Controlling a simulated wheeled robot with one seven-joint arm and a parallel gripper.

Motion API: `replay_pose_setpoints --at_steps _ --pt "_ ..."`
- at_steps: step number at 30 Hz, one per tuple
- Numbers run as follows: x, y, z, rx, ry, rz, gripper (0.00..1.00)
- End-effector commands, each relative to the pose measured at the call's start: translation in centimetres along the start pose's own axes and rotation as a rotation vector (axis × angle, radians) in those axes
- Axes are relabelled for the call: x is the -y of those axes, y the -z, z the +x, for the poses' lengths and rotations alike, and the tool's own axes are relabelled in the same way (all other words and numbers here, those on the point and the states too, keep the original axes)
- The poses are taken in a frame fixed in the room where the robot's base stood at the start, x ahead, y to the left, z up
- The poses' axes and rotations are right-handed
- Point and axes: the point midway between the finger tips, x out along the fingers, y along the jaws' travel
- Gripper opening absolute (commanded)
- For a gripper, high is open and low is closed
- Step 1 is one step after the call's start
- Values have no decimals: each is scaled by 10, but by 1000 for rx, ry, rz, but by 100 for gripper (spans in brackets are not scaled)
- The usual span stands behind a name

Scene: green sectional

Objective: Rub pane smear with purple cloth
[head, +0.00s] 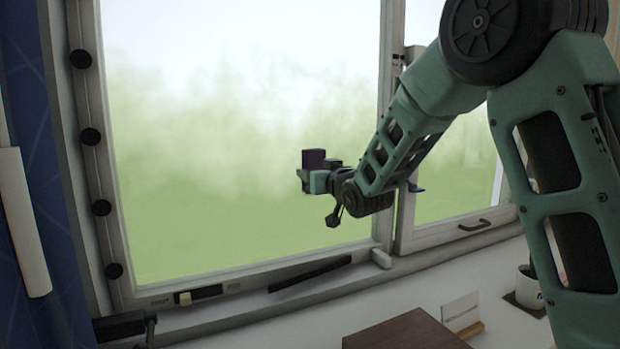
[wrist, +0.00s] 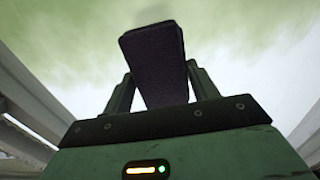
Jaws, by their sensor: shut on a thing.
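My gripper (head: 320,182) is shut on the dark purple cloth (head: 314,159), a thick folded block that stands out from the fingers. The wrist view shows the cloth (wrist: 155,60) held between both fingers, its far end pointing at the pane. The large left window pane (head: 220,215) lies behind the gripper, with hazy white and green beyond it. I cannot tell whether the cloth touches the glass. No smear stands out clearly from the haze; part of the pane is hidden behind my gripper and arm.
The window frame (head: 83,165) carries several dark round knobs at left. A black strip (head: 310,273) lies along the sill. Below are a brown box (head: 410,330), a white card (head: 460,309) and a mug (head: 528,288). A blue curtain (head: 30,110) hangs at far left.

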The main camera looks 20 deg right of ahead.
Motion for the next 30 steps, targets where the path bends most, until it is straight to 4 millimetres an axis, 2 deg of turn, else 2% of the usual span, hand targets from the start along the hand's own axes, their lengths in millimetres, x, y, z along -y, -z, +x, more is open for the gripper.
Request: replay_pose_setpoints --at_steps 6,17,30 --pt "-16 0 2 -3 -3 0 40" --pt "-19 1 1 -4 -5 0 40" --pt "-17 0 -38 -3 -2 0 40"
